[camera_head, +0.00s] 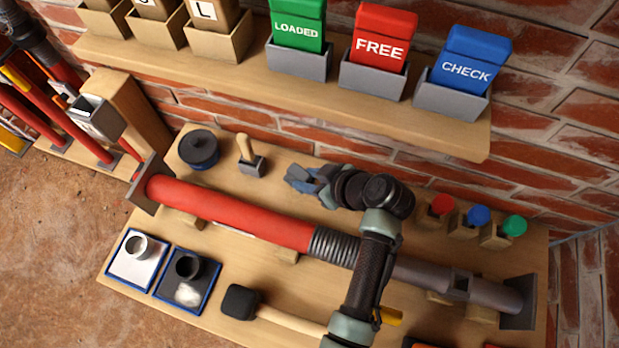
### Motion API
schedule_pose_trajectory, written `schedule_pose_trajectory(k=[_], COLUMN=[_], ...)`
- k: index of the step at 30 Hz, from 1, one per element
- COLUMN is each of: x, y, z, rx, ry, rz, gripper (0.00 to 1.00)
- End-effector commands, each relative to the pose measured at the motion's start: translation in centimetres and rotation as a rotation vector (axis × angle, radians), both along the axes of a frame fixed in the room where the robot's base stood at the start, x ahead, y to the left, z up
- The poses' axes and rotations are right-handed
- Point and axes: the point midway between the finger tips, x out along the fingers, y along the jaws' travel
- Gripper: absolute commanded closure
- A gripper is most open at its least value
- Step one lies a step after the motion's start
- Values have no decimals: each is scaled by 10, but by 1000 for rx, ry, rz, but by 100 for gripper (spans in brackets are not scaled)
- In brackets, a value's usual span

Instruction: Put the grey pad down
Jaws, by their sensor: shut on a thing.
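My gripper (305,181) is over the bench, just behind the red tube of the prop and left of my wrist. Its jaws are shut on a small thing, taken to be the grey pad. The pad's outline does not stand out from the grey-blue fingers, and I cannot tell whether it touches the bench.
The red prop (235,212) lies across the bench (285,290). A dark round pot (198,150) and a wood-handled grey block (251,164) stand left of my gripper. Colored knobs (478,216) stand right. A mallet (240,301) and blue-rimmed trays (135,278) lie in front.

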Motion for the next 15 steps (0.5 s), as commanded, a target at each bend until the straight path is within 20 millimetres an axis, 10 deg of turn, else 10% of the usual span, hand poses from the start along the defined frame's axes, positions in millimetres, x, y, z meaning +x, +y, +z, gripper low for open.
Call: schedule_pose_trajectory(k=[15], x=[8], y=[-3], z=[-29], rx=[-1], ry=[-1], rz=[0], gripper=[100])
